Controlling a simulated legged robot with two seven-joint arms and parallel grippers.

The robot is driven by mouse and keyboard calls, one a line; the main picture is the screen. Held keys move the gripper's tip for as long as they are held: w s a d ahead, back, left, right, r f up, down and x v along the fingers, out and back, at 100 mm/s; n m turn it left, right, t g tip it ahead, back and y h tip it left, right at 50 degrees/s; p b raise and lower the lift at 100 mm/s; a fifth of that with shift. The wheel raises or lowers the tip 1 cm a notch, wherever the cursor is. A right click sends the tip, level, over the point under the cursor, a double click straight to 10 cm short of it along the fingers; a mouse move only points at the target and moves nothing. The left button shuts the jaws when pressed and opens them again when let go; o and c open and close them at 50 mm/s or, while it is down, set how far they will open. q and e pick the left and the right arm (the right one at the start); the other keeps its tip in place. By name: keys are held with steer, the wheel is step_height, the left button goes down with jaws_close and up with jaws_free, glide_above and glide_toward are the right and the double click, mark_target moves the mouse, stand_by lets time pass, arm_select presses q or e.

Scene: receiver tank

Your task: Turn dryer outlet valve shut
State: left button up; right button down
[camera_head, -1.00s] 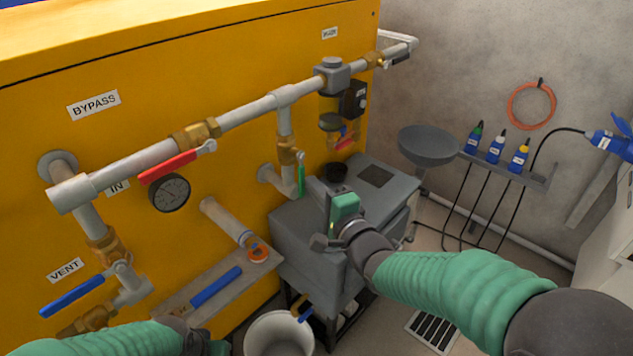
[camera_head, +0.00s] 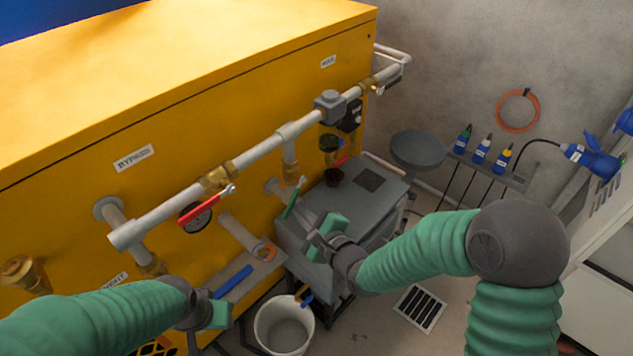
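A green-lever valve (camera_head: 293,197) sits on the short vertical pipe (camera_head: 289,150) below the bypass line on the yellow dryer. Its lever slants down to the left. I see no readable label on it, so I cannot tell for certain that it is the outlet valve. My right gripper (camera_head: 312,235) is just below and right of the green lever, above the grey box; it appears apart from the lever.
A red-lever bypass valve (camera_head: 218,182) partly covers a gauge (camera_head: 196,217). A grey box (camera_head: 375,200) stands beneath the green-lever valve. A blue lever (camera_head: 232,281) and a white bucket (camera_head: 284,325) are below. The floor around the drain grate (camera_head: 420,308) is open.

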mark_target(289, 207)
steer(key=shift+s+a+r+m+g+y+p, duration=0.45)
steer(key=shift+r+m+p, duration=0.6)
steer(key=shift+p, duration=1.6)
steer(key=shift+s+a+r+m+g+y+p, duration=0.3)
steer(key=shift+r+m+g+p, duration=0.7)
steer(key=shift+p, duration=1.6)
steer(key=shift+s+a+r+m+g+y+p, duration=0.2)
steer(key=shift+s+a+r+m+p, duration=0.3)
steer(key=shift+m+p, duration=1.55)
steer(key=shift+n+p, duration=0.6)
steer(key=shift+p, duration=0.05)
